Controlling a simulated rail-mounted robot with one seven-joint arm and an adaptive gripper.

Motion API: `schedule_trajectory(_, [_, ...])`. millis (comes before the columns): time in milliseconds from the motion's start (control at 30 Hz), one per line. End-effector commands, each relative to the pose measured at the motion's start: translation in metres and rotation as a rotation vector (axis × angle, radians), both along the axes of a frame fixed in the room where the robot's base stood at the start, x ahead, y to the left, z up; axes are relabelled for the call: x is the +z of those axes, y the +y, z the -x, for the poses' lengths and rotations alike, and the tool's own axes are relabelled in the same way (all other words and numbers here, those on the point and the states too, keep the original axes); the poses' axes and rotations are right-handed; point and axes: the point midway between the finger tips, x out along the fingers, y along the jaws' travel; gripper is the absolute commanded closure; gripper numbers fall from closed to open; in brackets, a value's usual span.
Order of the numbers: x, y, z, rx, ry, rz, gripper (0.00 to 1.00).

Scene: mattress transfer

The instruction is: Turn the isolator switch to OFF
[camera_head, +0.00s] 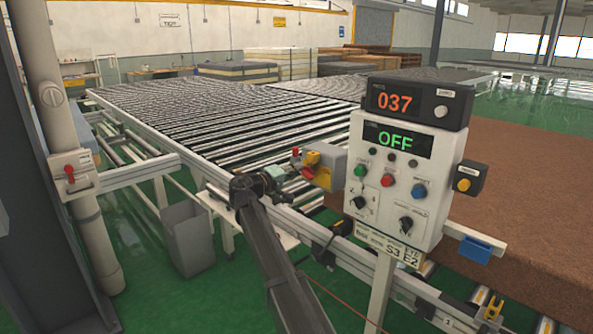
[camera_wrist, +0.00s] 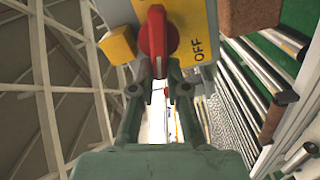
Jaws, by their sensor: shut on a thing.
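The isolator switch is a red handle (camera_wrist: 155,38) on a yellow plate (camera_wrist: 193,30) in the wrist view. Black "OFF" lettering (camera_wrist: 197,46) is on the plate, to the right of the handle. In the head view the grey switch box (camera_head: 328,166) with its yellow and red front sits at the conveyor's near rail. My gripper (camera_wrist: 160,80) is shut on the red handle's near end, a finger on each side. In the head view my gripper (camera_head: 284,176) reaches the box from the left. The handle's exact contact with the fingers is partly hidden.
A control panel (camera_head: 398,226) stands right of the switch; its displays read "037" and "OFF". A brown mattress block (camera_head: 520,190) lies behind it. A roller conveyor (camera_head: 200,115) extends behind. A grey bin (camera_head: 187,238) stands at left. A yellow block (camera_wrist: 117,45) sits beside the switch.

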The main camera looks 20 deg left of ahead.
Motion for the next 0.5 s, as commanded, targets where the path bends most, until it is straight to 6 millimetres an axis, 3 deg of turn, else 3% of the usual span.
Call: schedule_trajectory(500, [-0.0094,-0.0021,-0.0004,-0.007,0.114,0.254,1.0])
